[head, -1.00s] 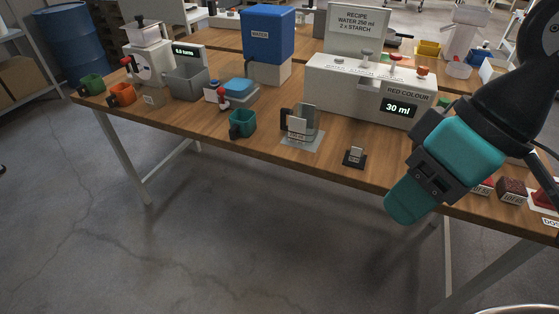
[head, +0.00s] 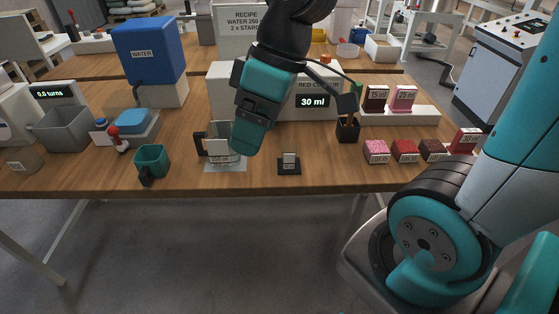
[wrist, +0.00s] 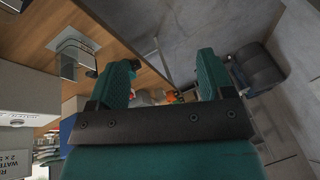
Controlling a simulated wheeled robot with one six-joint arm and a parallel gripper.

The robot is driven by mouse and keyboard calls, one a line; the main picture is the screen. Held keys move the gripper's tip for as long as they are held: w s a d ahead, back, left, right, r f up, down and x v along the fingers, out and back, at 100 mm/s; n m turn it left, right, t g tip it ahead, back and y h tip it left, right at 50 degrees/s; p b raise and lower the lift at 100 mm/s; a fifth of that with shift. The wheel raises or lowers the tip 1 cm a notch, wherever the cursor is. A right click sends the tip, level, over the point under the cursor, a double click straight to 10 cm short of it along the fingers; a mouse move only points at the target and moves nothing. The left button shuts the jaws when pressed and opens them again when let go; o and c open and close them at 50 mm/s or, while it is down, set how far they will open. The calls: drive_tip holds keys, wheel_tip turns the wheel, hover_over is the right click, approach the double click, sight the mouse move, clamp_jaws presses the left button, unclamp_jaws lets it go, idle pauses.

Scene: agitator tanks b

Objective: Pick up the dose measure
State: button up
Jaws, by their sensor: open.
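A small grey piece (head: 289,160) on a dark base stands near the table's front edge; it looks like the dose measure, but its label is too small to read. A clear measuring jug (head: 222,150) with a dark handle stands left of it on a pale plate; the jug also shows in the wrist view (wrist: 76,58). My gripper (head: 246,142) hangs above the table in the head view, overlapping the area between jug and small piece. In the wrist view, my gripper's (wrist: 162,78) two teal fingers are apart with nothing held between them.
A teal cup (head: 152,162) stands left of the jug. A dark holder (head: 347,129) and several small labelled blocks (head: 405,150) stand to the right. The white dispenser (head: 225,82) is behind my gripper. The table's front edge (head: 210,190) is close.

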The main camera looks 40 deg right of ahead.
drive_tip(key=w+d+f+n+b, duration=0.1)
drive_tip(key=w+d+f+b, duration=0.3)
drive_tip(key=w+d, duration=0.55)
drive_tip(key=n+t+b, duration=0.1)
drive_tip(key=n+t, duration=0.1)
approach(287, 155)
drive_tip(key=shift+h, duration=0.3)
drive_tip(key=f, duration=0.2)
drive_tip(key=w+f, duration=0.2)
drive_tip(key=f, duration=0.1)
drive_tip(key=shift+w+d+f, duration=0.2)
drive_tip(key=shift+f, duration=0.1)
drive_tip(key=shift+a+p+x, duration=0.2)
drive_tip(key=shift+p+x, duration=0.1)
drive_tip(key=shift+x, duration=1.25)
drive_tip(key=shift+a+p+x, duration=0.2)
drive_tip(key=shift+p+x, duration=0.1)
drive_tip(key=shift+x, duration=1.3)
drive_tip(key=shift+w+r, duration=0.1)
drive_tip(key=shift+r, duration=0.1)
drive_tip(key=shift+c, duration=0.4)
drive_tip(key=c, duration=0.9)
